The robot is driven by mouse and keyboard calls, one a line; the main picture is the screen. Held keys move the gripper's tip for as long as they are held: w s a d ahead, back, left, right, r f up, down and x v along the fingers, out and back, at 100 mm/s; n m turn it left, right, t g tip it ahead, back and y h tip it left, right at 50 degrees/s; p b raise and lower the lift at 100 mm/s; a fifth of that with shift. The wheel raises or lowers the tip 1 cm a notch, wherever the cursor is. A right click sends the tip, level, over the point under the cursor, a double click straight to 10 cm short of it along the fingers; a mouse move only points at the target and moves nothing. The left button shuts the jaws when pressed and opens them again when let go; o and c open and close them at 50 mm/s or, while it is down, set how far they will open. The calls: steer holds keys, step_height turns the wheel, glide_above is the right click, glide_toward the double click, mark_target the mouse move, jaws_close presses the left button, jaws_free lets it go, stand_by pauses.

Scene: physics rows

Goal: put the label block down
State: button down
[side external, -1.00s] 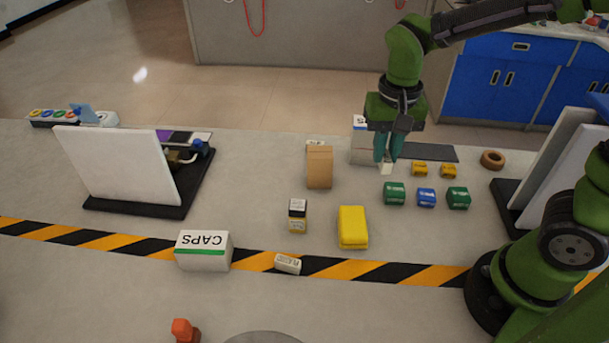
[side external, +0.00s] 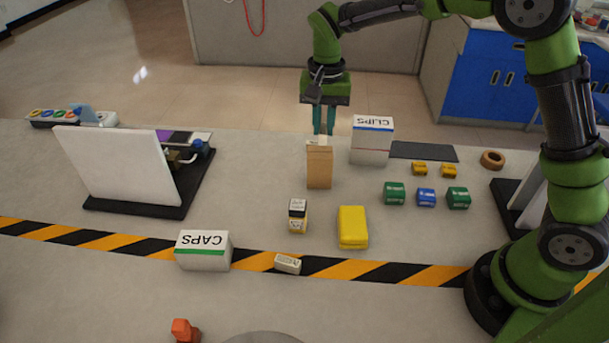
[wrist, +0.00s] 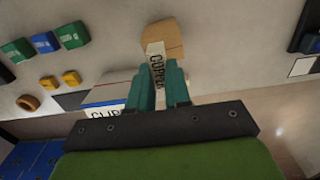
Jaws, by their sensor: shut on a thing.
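My gripper (side external: 323,132) is at the back of the table, just behind the upright brown box (side external: 319,170). It is shut on a small whitish label block (wrist: 156,62). In the wrist view the block lies between the two teal fingers, with dark lettering along its face and the brown box just beyond it. In the side view only a pale strip shows above the brown box's top. The box hides what is lower, so I cannot tell whether the block touches the table.
The CLIPS box (side external: 371,145) stands close to the right of my gripper, beside a dark mat (side external: 423,151). Green, blue and yellow small blocks lie further right. A black-and-yellow bottle (side external: 298,216), a yellow box (side external: 352,228) and the CAPS box (side external: 203,251) stand nearer the front.

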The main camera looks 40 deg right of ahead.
mark_target(321, 136)
steer(key=shift+w+f, duration=0.1)
steer(key=shift+w, duration=0.35)
steer(key=shift+s+f, duration=0.1)
steer(key=shift+f, duration=1.55)
steer(key=shift+f, duration=0.1)
steer(key=c, duration=1.1)
jaws_free()
